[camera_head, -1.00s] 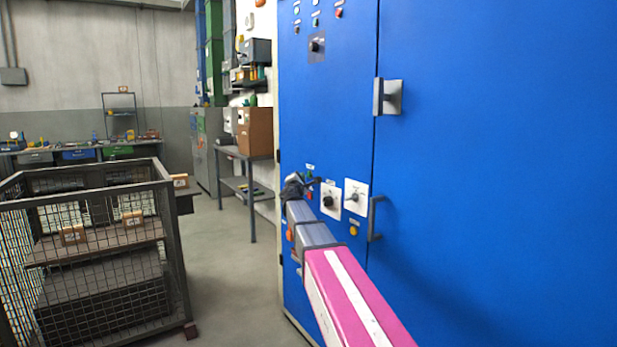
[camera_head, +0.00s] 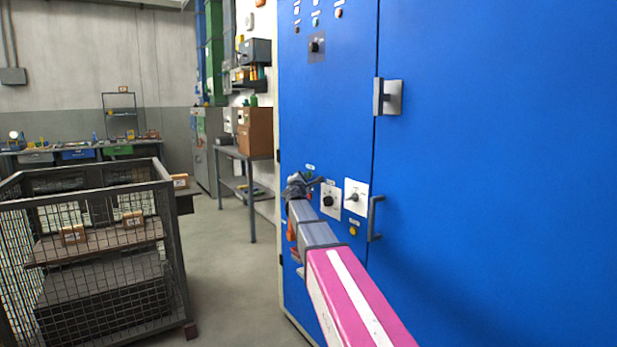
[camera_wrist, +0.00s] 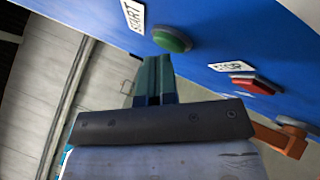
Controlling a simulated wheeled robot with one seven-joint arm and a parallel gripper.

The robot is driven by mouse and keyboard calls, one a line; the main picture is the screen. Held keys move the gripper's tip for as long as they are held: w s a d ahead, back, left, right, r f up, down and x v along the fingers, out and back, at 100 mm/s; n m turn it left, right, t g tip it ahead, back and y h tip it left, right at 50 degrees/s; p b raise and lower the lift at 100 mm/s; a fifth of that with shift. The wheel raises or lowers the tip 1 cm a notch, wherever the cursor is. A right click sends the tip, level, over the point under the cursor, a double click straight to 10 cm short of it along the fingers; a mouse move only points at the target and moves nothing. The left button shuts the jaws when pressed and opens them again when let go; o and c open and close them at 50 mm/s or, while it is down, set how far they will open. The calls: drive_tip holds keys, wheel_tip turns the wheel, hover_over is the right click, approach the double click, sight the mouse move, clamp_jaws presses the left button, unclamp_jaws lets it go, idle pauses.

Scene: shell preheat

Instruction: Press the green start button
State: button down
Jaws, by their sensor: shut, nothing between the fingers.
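The round green start button (camera_wrist: 172,39) is on the blue cabinet face in the wrist view, beside a white START label (camera_wrist: 133,16). My gripper (camera_wrist: 155,62) is shut and empty, its teal fingertips just below and left of the button in the picture. I cannot tell whether the tips touch it. In the head view my gripper (camera_head: 316,182) is close to the cabinet (camera_head: 480,150), left of two rotary switches. The green button cannot be made out clearly there.
A red button (camera_wrist: 255,84) with a STOP label (camera_wrist: 231,66) is right of the green one. Rotary switches (camera_head: 330,200) and a door handle (camera_head: 375,218) stand out from the cabinet. A mesh cage (camera_head: 180,260) stands left; the floor (camera_head: 235,290) between is clear.

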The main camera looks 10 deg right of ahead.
drive_tip(key=shift+w+d, duration=0.1)
drive_tip(key=shift+d, duration=0.15)
drive_tip(key=shift+a, duration=0.15)
idle(0.5)
drive_tip(key=shift+s+a, duration=0.35)
drive_tip(key=shift+a, duration=0.3)
drive_tip(key=shift+s+a, duration=0.3)
drive_tip(key=shift+a, duration=0.45)
drive_tip(key=shift+s+a, duration=0.35)
drive_tip(key=shift+a, duration=0.45)
drive_tip(key=shift+s+a, duration=0.3)
drive_tip(key=shift+a, duration=0.45)
